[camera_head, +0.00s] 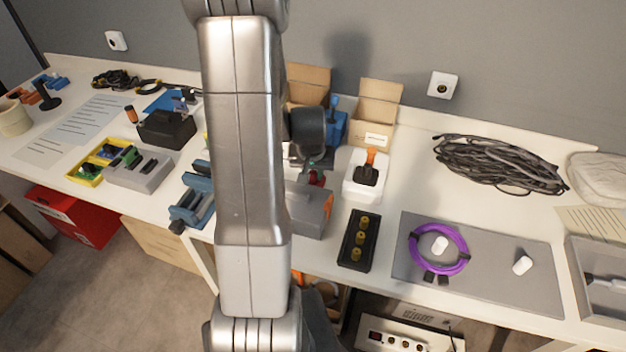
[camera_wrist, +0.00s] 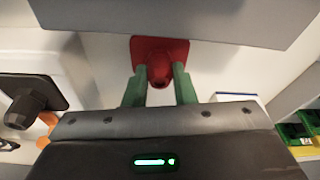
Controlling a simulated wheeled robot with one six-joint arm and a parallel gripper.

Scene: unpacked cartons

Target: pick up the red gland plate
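The red gland plate (camera_wrist: 146,47) is in the upper middle of the wrist view, a square red plate with a rounded red gland standing out from it. My gripper (camera_wrist: 159,72) has its two green fingers on either side of the gland, near the plate's lower edge. The fingers are spread apart, with the gland between them, and I see no clear grip on it. In the head view a small bit of red (camera_head: 317,178) shows beside my arm, above a grey box; my arm hides much of that spot.
A white box with a black gland (camera_head: 367,175) stands just right of the red part. A grey box (camera_head: 312,212) is in front. Open cartons (camera_head: 376,112) stand behind. A black tray with brass glands (camera_head: 357,240) and a purple cable coil (camera_head: 438,249) lie to the right.

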